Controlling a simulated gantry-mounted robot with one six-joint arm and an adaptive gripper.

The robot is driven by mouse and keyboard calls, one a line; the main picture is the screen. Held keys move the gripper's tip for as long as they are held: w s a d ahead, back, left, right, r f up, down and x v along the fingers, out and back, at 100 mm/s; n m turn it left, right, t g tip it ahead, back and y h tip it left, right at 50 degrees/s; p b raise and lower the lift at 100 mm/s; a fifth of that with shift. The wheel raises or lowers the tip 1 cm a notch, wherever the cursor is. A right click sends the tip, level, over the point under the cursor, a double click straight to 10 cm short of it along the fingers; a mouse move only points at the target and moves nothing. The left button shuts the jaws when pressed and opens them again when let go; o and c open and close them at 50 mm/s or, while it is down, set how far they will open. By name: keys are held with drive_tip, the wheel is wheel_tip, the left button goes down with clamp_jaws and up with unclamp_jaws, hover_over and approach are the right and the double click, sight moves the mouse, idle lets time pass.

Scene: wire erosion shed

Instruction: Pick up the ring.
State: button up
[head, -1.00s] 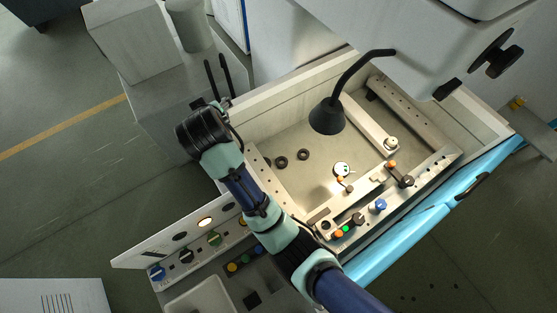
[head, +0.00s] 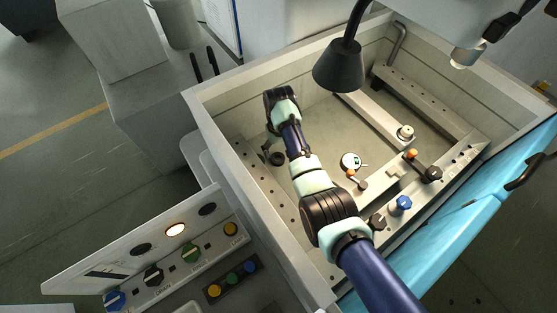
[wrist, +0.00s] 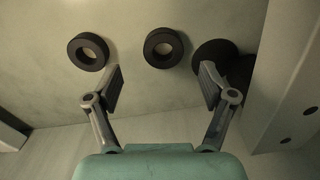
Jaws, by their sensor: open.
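Two dark rings lie on the pale floor of the tank. In the wrist view one ring (wrist: 88,52) is ahead of the left finger, and the other ring (wrist: 163,47) is ahead of the gap between the fingers. My gripper (wrist: 162,85) is open and empty, with its tips just short of the rings in that view. In the head view one dark ring (head: 277,158) shows beside my arm, and the second is hidden behind the arm. A dark round thing (wrist: 238,66) is partly behind the right finger; I cannot tell what it is.
The tank wall (head: 225,165) and a drilled rail (head: 268,192) run along the left of the work area. A black lamp (head: 340,66) hangs over the tank. A round dial gauge (head: 351,161) and clamps stand right of my arm. A control panel (head: 170,262) is at lower left.

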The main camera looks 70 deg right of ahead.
sight(278, 161)
drive_tip(key=f, duration=0.1)
drive_tip(key=f+b, duration=0.1)
drive_tip(key=f, duration=0.3)
drive_tip(key=shift+w+a+f, duration=0.1)
drive_tip(key=shift+a, duration=0.15)
drive_tip(key=c, duration=1.4)
wheel_tip(278, 161, up, 20)
drive_tip(key=p, duration=0.6)
drive_tip(key=shift+c, duration=0.2)
